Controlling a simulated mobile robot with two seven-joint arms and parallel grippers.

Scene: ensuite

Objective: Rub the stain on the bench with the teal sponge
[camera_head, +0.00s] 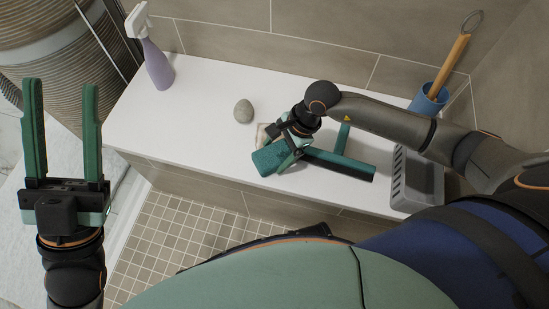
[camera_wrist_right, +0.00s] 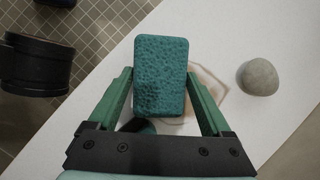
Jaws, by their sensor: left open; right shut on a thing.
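The teal sponge (camera_head: 269,159) is held in my right gripper (camera_head: 284,157), low over the front part of the white bench (camera_head: 205,120). In the right wrist view the sponge (camera_wrist_right: 160,72) sits between the two green fingers of the gripper (camera_wrist_right: 160,85). The stain, a faint brownish ring (camera_head: 263,132), shows beside the gripper; in the wrist view part of the stain (camera_wrist_right: 217,85) shows just right of the sponge, the rest hidden behind it. I cannot tell whether the sponge touches the bench. My left gripper (camera_head: 61,87) is open and empty, away from the bench at left.
A grey stone (camera_head: 243,111) lies close to the stain. A dark and teal squeegee-like tool (camera_head: 345,164) lies right of the sponge, with a grey slotted tray (camera_head: 416,182) beyond. A spray bottle (camera_head: 154,58) stands at back left; a blue cup (camera_head: 428,99) with a wooden-handled brush stands back right.

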